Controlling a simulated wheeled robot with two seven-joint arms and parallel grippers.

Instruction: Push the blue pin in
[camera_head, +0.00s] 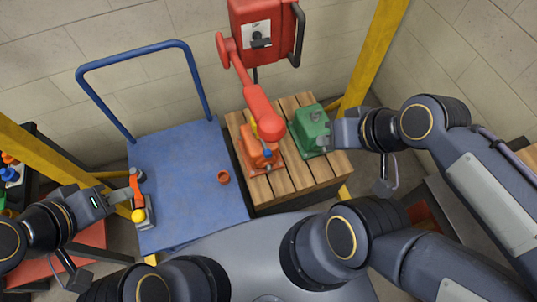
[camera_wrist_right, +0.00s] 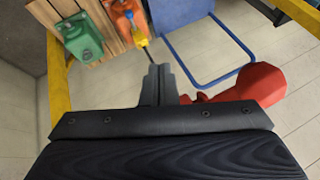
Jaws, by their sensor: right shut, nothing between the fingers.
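The blue pin (camera_head: 267,153) shows as a small blue spot on the orange motor (camera_head: 256,160), which stands on the slatted wooden top. How far it sticks out is too small to tell. In the right wrist view the orange motor (camera_wrist_right: 122,14) is at the top edge with a blue spot and a yellow part on it. My right gripper (camera_head: 323,142) is by the green motor, right of the orange one. Its fingers (camera_wrist_right: 158,70) are together and empty. My left gripper (camera_head: 130,195) is over the blue cart's left edge, by an orange piece with a yellow ball; its grip is unclear.
The green motor (camera_head: 311,132) stands on the wooden top (camera_head: 290,180). A red jointed arm (camera_head: 262,105) reaches from a red wall box (camera_head: 262,25) over the orange motor. Yellow posts stand on both sides.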

